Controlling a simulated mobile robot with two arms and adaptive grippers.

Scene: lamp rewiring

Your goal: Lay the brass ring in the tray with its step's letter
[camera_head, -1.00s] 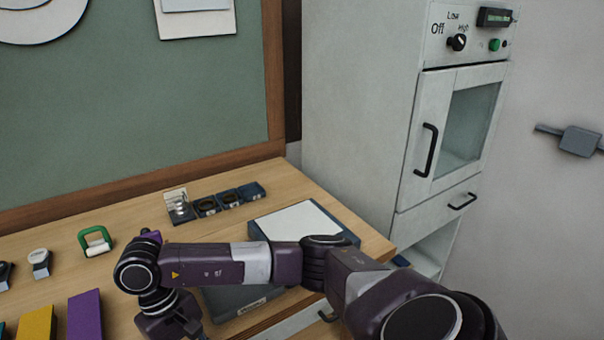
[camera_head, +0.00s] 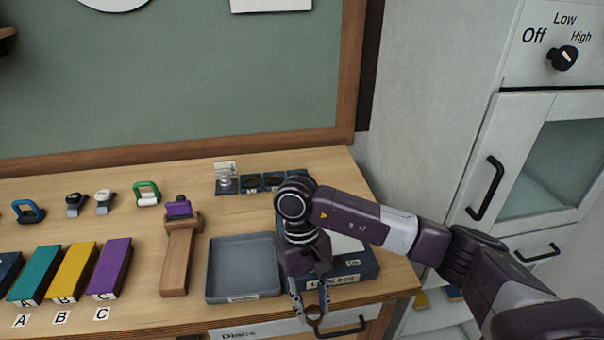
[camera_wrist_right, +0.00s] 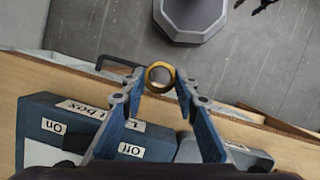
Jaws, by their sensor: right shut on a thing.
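My right gripper (camera_head: 312,308) is shut on the brass ring (camera_head: 315,313) and holds it by the table's front edge, in front of the light box (camera_head: 345,273). In the right wrist view the brass ring (camera_wrist_right: 160,76) sits between the two fingertips (camera_wrist_right: 160,80). A grey tray (camera_head: 243,268) with a small unreadable label lies left of the gripper. Small dark trays (camera_head: 250,183) stand in a row at the back, the leftmost holding a clear item; their letters are too small to read. My left gripper is not in view.
Teal, yellow and purple blocks (camera_head: 109,266) stand behind letters A, B and C at the left. A wooden stand (camera_head: 181,252) is beside the grey tray. A drawer handle (camera_head: 342,327) juts out below the table edge. A white cabinet (camera_head: 440,130) stands at the right.

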